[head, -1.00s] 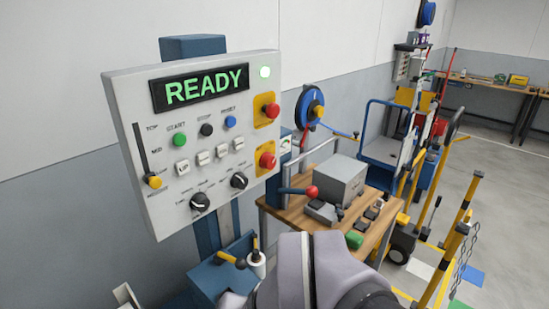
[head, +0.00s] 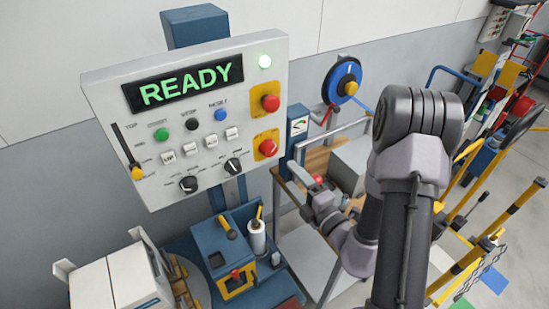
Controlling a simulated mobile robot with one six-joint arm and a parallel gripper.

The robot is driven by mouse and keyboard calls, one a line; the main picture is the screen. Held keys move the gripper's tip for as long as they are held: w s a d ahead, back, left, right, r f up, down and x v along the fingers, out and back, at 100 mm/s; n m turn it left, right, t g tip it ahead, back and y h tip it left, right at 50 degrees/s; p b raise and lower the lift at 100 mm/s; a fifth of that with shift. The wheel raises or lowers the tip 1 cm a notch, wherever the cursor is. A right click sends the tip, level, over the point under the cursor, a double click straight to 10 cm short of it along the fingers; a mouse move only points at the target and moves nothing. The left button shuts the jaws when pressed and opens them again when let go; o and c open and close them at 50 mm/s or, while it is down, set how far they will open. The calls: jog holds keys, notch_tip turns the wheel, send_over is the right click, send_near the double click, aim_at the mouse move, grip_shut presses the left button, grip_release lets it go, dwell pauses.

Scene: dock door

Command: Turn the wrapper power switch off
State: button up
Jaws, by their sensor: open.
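The grey control panel (head: 190,120) shows a lit green READY display (head: 184,86). It carries two red buttons on yellow plates, small coloured buttons and two black knobs. Below it, a blue unit (head: 222,240) bears a yellow plate with a red handle (head: 236,276), which looks like the power switch. Its lettering and exact setting are too small to read. My gripper (head: 299,178) is open, right of the panel and above and right of that handle, apart from both. My arm hides part of the bench behind.
A white roll (head: 257,238) and a yellow-handled lever (head: 228,228) are on the blue unit. A white carton (head: 108,285) stands at lower left. A wooden bench (head: 318,157) with a grey box is behind my gripper. Yellow posts (head: 497,218) stand at right.

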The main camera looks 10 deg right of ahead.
aim_at(271, 152)
jog(key=p+x, duration=0.2)
jog(key=x, duration=0.9)
jog(key=shift+w, duration=0.3)
jog(key=shift+c, duration=0.3)
jog(key=c, duration=1.3)
